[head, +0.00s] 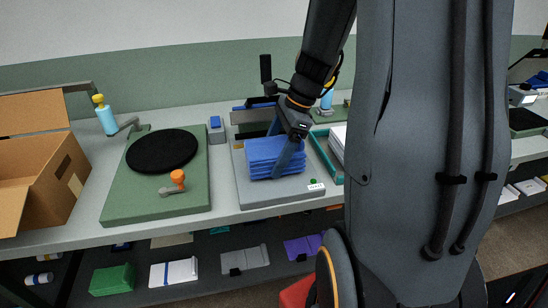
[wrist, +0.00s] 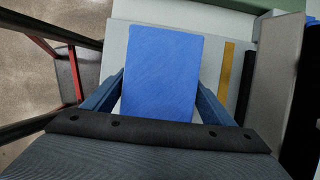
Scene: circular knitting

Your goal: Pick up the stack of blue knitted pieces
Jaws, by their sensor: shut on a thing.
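The stack of blue knitted pieces (head: 272,155) is at the grey machine base (head: 245,190) on the table in the head view. In the wrist view the stack (wrist: 162,75) lies between the two blue fingers of my gripper (wrist: 160,100). My gripper (head: 290,153) is shut on the stack, with one finger across its right side in the head view. I cannot tell whether the stack touches the base or is slightly above it.
A green board (head: 190,195) with a black round pad (head: 162,151) and an orange-knobbed clamp (head: 178,180) is to the left. An open cardboard box (head: 50,180) stands at far left. A teal tray (head: 325,150) with white pieces is close on the right. A shelf below holds folded pieces.

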